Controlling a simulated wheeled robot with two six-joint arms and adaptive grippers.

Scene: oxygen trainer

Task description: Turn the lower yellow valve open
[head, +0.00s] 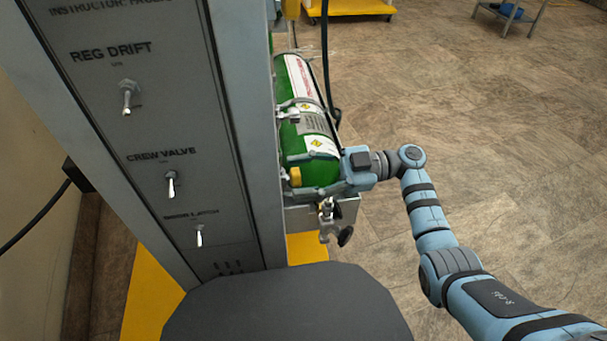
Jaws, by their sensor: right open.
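A small yellow valve knob (295,177) shows at the lower left of a green gas cylinder (312,178), beside the grey cabinet's edge. My right gripper (293,174) reaches in from the right across the cylinder's lower end. Its fingers are open, one above and one below the yellow knob in the picture. I cannot tell whether they touch it. My left gripper is out of view.
A grey panel (150,120) with several toggle switches stands on the left. A black-knobbed fitting (338,231) sits below the cylinder, and a dark cable (325,60) hangs beside it. A blue-grey cart (510,14) stands far back. Floor to the right is clear.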

